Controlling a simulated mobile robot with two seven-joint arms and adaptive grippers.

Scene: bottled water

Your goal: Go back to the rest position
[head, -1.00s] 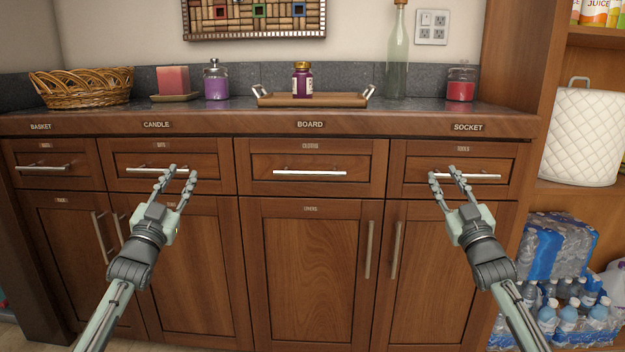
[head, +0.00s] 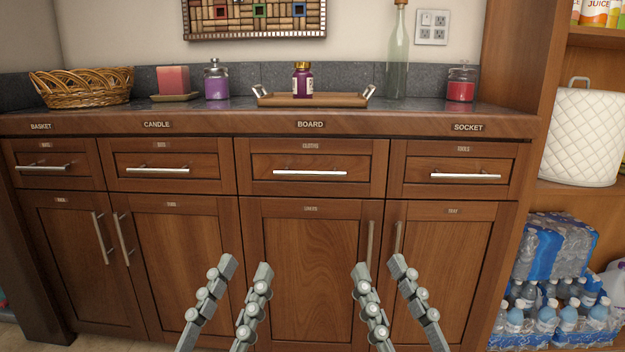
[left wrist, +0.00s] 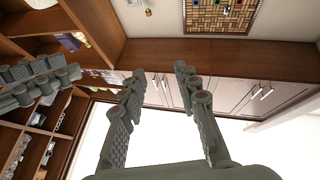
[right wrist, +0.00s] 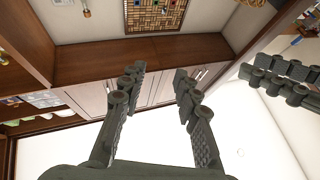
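My left gripper (head: 244,266) points up at the lower middle of the head view, in front of the cabinet doors. My right gripper (head: 374,264) is beside it on the right, also pointing up. Both have their fingers apart with nothing between them. The left wrist view shows the left gripper's spread fingers (left wrist: 159,75). The right wrist view shows the right gripper's spread fingers (right wrist: 156,75). In each wrist view the other gripper's fingers show at the side. Neither gripper touches anything.
A wooden cabinet (head: 310,225) with drawers and doors stands ahead. On its counter are a basket (head: 82,88), a pink candle (head: 173,80), a purple jar (head: 216,82), a tray (head: 335,100) with a small bottle (head: 302,82), a glass bottle (head: 397,60) and a red candle (head: 461,86). Packed water bottles (head: 560,247) are at right.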

